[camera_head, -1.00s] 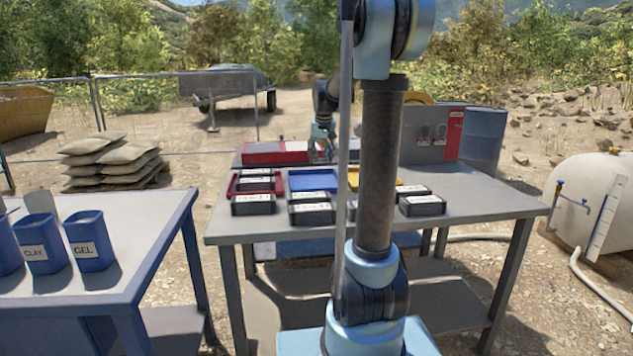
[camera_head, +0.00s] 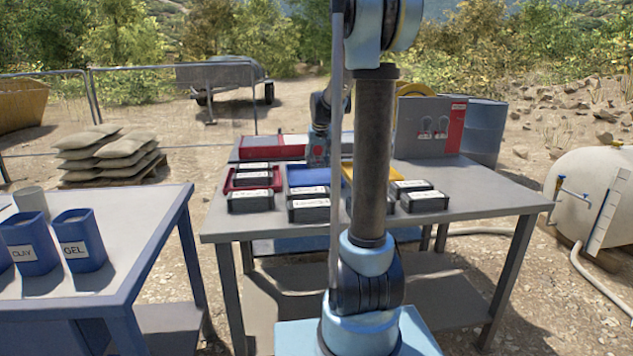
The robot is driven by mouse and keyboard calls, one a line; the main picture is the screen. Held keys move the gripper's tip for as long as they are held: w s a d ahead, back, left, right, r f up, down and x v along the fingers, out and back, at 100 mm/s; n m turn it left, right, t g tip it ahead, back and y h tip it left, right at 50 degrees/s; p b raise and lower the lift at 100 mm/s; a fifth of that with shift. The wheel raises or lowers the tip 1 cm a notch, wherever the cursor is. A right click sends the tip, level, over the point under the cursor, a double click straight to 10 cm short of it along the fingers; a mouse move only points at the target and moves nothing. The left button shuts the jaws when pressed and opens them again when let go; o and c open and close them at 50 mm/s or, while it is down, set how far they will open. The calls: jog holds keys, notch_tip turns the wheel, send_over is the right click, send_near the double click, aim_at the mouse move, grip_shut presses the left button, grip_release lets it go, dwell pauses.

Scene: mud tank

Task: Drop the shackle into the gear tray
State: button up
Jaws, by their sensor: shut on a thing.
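My gripper (camera_head: 318,158) is small and far off, over the back of the grey workbench (camera_head: 480,190), just behind the blue tray (camera_head: 318,191). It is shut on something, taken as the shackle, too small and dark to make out. Red (camera_head: 238,178), blue and yellow (camera_head: 361,178) trays stand in a row. No readable label shows which is the gear tray. My arm column hides part of the yellow tray. Two shackle-like shapes (camera_head: 433,128) show on the grey and red board at the back right.
Several black labelled boxes (camera_head: 250,200) stand along the bench front and between the trays. A long red and grey case (camera_head: 272,148) lies at the back. Blue cups (camera_head: 80,240) stand on the left table (camera_head: 140,235). The bench's right side is clear.

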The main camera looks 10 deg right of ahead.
jog(key=shift+f, duration=0.15)
jog(key=o, duration=1.2)
jog(key=shift+o, duration=0.2)
jog(key=v, duration=1.2)
jog(key=shift+s, duration=0.1)
